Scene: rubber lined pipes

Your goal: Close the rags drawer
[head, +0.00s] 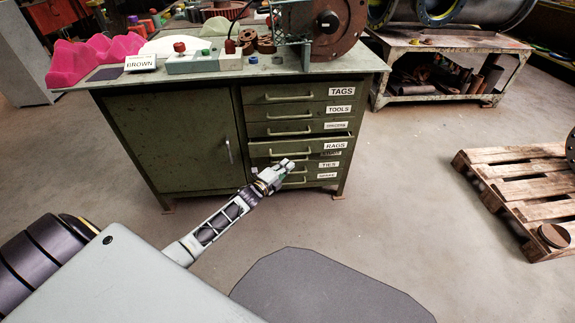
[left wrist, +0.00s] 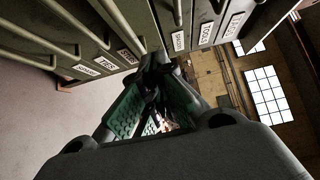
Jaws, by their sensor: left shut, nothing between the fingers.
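The rags drawer (head: 300,147), labelled RAGS, is in the green cabinet's drawer column in the head view. It sticks out a little, with a dark gap along its top edge. My left gripper (head: 287,164) is shut and empty, just in front of the rags drawer's lower part and the drawers under it. My right gripper is not in view.
Other drawers look shut, and the left cabinet door (head: 170,140) is closed. A wooden pallet (head: 520,190) lies at right. The floor between is clear.

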